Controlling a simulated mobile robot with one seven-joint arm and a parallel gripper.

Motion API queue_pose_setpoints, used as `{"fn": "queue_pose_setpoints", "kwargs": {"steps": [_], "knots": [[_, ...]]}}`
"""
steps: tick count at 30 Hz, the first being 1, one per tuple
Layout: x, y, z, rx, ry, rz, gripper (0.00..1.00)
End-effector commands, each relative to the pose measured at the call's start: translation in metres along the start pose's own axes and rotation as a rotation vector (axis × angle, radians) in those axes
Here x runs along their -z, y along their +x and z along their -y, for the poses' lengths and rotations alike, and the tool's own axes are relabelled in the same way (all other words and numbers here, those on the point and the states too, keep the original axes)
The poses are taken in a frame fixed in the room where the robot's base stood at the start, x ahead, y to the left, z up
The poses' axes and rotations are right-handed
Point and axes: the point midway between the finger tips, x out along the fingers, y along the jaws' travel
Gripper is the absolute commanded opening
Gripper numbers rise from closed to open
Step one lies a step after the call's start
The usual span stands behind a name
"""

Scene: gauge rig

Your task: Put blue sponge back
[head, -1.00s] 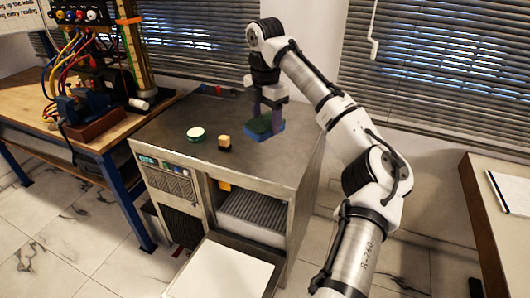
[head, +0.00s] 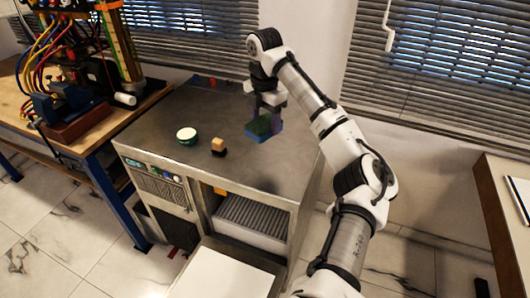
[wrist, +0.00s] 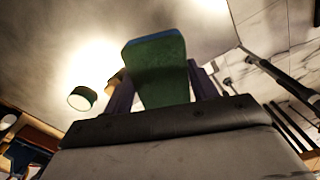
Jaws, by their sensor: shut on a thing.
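The blue sponge (head: 262,129) has a dark green top and a blue lower layer. My gripper (head: 265,112) is shut on it, with one finger on each side, above the right part of the metal cabinet top. In the head view I cannot tell how far the sponge is above the surface. In the wrist view the sponge (wrist: 158,72) shows its green face between the purple fingers of my gripper (wrist: 160,90), with a thin blue edge at its far end.
A round green and white tin (head: 187,136) and a small tan and black block (head: 218,146) stand left of the sponge on the metal cabinet (head: 160,120). Small red and blue items lie at its back edge. A wooden workbench (head: 130,112) with cables stands at left.

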Motion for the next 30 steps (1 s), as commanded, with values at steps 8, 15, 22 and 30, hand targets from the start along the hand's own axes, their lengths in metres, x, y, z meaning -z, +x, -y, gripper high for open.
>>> {"fn": "queue_pose_setpoints", "kwargs": {"steps": [8, 15, 22, 30], "knots": [[0.002, 0.062, 0.0, -0.001, 0.0, -0.005, 0.39], [0.001, 0.08, 0.0, 0.0, 0.0, 0.0, 0.39], [0.001, 0.109, 0.001, 0.002, 0.001, 0.0, 0.39], [0.001, 0.12, 0.0, 0.0, 0.0, 0.001, 0.39]]}}
